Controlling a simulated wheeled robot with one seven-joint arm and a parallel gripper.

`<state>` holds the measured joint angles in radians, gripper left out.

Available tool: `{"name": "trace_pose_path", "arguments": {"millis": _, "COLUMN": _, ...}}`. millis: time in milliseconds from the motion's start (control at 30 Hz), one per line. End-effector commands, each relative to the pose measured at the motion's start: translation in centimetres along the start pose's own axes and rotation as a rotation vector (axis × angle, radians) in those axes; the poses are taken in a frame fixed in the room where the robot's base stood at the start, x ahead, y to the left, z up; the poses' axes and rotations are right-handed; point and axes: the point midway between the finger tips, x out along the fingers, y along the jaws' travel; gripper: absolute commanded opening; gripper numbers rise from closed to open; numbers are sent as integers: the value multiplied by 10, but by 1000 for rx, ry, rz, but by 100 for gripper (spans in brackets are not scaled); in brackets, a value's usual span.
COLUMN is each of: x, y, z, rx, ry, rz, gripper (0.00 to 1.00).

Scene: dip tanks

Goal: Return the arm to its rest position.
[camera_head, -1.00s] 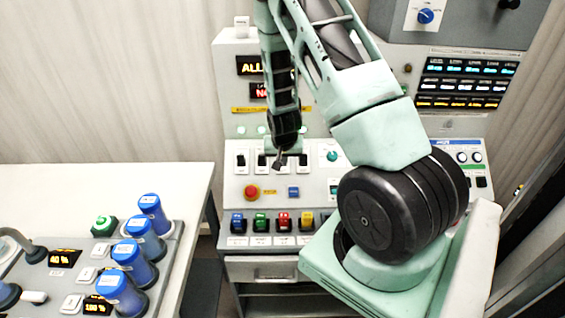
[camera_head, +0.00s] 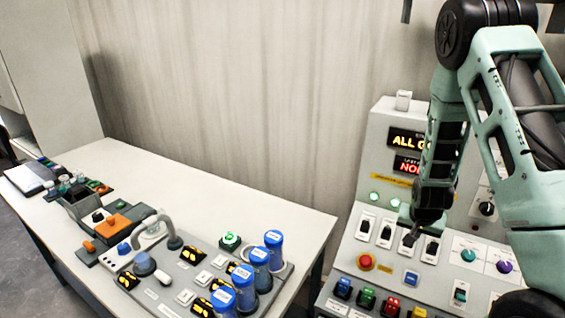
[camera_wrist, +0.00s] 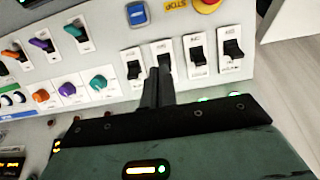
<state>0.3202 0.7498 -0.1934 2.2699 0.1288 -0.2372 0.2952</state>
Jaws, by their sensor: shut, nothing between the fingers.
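My gripper (camera_head: 409,238) hangs fingers down in front of the sloped control panel, by a row of black rocker switches (camera_head: 387,233). In the wrist view its two dark fingers (camera_wrist: 158,82) lie together with nothing between them. Their tips overlap the lower part of one switch in the row (camera_wrist: 162,54); I cannot tell whether they touch it. My arm is bent, rising from the lower right and coming down to the panel. The arm covers part of the panel's displays and right side.
The panel has a red emergency button (camera_head: 366,262), colored buttons (camera_head: 367,298) and knobs (camera_head: 468,255). On the left, a white table (camera_head: 128,160) carries a grey console with several blue-capped cylinders (camera_head: 244,278) and small devices. The wall behind is bare.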

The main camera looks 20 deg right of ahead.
Motion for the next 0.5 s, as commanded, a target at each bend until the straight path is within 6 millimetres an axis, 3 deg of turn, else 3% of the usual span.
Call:
{"name": "trace_pose_path", "arguments": {"millis": 133, "x": -1, "y": -4, "z": 1, "rx": -7, "ry": -2, "rz": -6, "gripper": 0}}
{"name": "trace_pose_path", "arguments": {"millis": 267, "x": -21, "y": -50, "z": 24, "rx": -101, "ry": -45, "rz": -72, "gripper": 0}}
{"name": "trace_pose_path", "arguments": {"millis": 367, "x": -51, "y": -100, "z": 59, "rx": -232, "ry": -100, "rz": -148, "gripper": 0}}
{"name": "trace_pose_path", "arguments": {"millis": 500, "x": -107, "y": -156, "z": 126, "rx": -466, "ry": -182, "rz": -251, "gripper": 0}}
